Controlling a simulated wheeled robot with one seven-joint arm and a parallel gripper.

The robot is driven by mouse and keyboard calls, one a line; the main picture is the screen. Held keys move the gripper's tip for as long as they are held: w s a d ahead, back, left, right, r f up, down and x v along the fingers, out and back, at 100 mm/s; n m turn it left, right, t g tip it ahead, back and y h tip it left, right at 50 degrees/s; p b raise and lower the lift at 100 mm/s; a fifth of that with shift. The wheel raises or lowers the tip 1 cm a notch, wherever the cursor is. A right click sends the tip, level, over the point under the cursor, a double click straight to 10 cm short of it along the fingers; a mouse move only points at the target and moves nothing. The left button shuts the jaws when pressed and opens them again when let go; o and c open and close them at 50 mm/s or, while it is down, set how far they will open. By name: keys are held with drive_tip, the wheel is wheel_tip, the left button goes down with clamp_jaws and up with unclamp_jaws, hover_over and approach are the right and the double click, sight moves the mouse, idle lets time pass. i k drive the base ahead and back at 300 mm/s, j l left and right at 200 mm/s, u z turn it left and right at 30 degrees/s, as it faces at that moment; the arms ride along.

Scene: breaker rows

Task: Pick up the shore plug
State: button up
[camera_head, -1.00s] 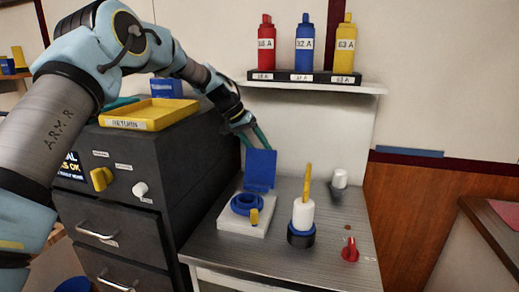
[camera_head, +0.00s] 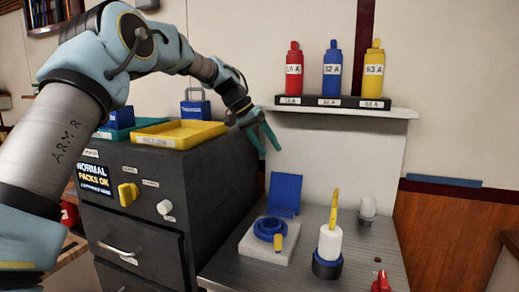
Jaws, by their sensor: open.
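A white cylinder with a dark blue collar and an upright yellow handle (camera_head: 329,243) stands on the grey metal counter; it looks like the shore plug, though no label shows. Left of it, a blue ring-shaped socket (camera_head: 268,229) with a yellow tab sits on a white block (camera_head: 262,250), with a raised blue flap (camera_head: 286,192) behind it. My gripper (camera_head: 270,151) is open and empty, its teal fingers pointing down. In the picture it is above the flap, up and left of the white cylinder, and apart from it.
A dark cabinet (camera_head: 215,195) with a yellow tray (camera_head: 185,134) on top stands left of the counter. A shelf (camera_head: 390,111) with red, blue and yellow bottles hangs above.

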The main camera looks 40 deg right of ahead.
sight(329, 254)
drive_tip(key=k+j, duration=0.2)
drive_tip(key=j, duration=0.2)
drive_tip(key=k+j, duration=0.2)
drive_tip(key=j, duration=0.2)
drive_tip(key=k+j, duration=0.2)
drive_tip(key=j, duration=0.2)
